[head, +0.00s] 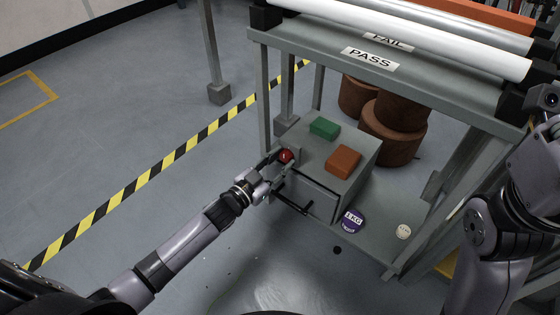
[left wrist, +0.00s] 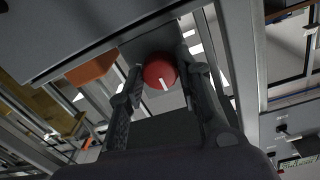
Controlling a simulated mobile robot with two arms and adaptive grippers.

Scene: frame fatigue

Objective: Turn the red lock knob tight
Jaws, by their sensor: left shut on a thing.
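The red lock knob (head: 286,156) is on the left side of a grey box (head: 318,170) on the lower shelf of the rack. In the left wrist view the knob (left wrist: 160,72) is round with a white mark line and sits between the two fingers. My left gripper (head: 278,160) is shut on the knob; in the left wrist view the fingers (left wrist: 158,80) are on either side of it. My right arm (head: 490,225) shows at the right edge, but its gripper is out of view.
A green block (head: 325,128) and an orange block (head: 343,162) lie on the box. A black handle (head: 294,198) sticks out in front. A purple 1 KG disc (head: 353,220) and a pale disc (head: 403,231) lie on the shelf. Brown cylinders (head: 393,130) stand behind. Rollers (head: 420,42) top the rack.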

